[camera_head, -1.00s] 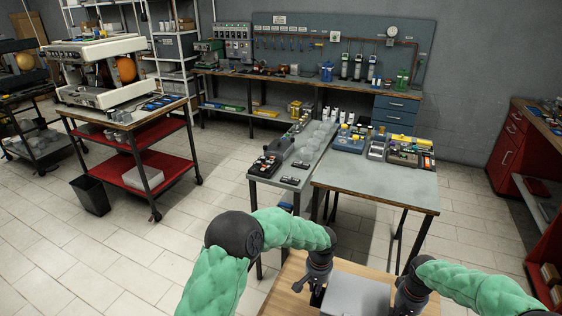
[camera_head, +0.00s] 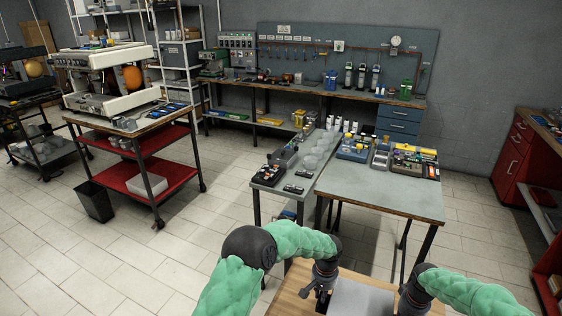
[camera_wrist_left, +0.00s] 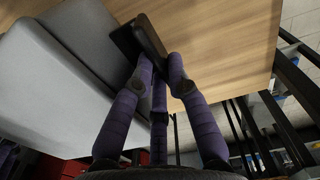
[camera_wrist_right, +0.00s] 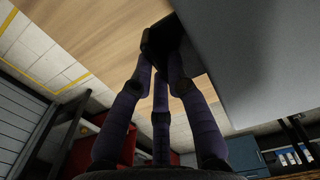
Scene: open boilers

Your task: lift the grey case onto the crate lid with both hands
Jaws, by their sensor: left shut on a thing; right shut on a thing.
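The grey case (camera_head: 362,298) is at the bottom of the head view, between my two grippers, with its lower part cut off by the frame. My left gripper (camera_head: 322,294) is at its left side and my right gripper (camera_head: 408,302) at its right side. In the left wrist view my fingers are shut on a dark handle (camera_wrist_left: 138,42) beside the case (camera_wrist_left: 65,85). In the right wrist view my fingers are shut on another dark handle (camera_wrist_right: 165,48) beside the case (camera_wrist_right: 255,60). I cannot pick out a crate lid for certain.
A light wooden surface (camera_head: 289,298) lies around the case; I cannot tell whether the case touches it. Beyond it stands a grey-topped table (camera_head: 380,193) with trays of parts at its far end. Its near part is bare. A red-shelved cart (camera_head: 140,180) stands at left.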

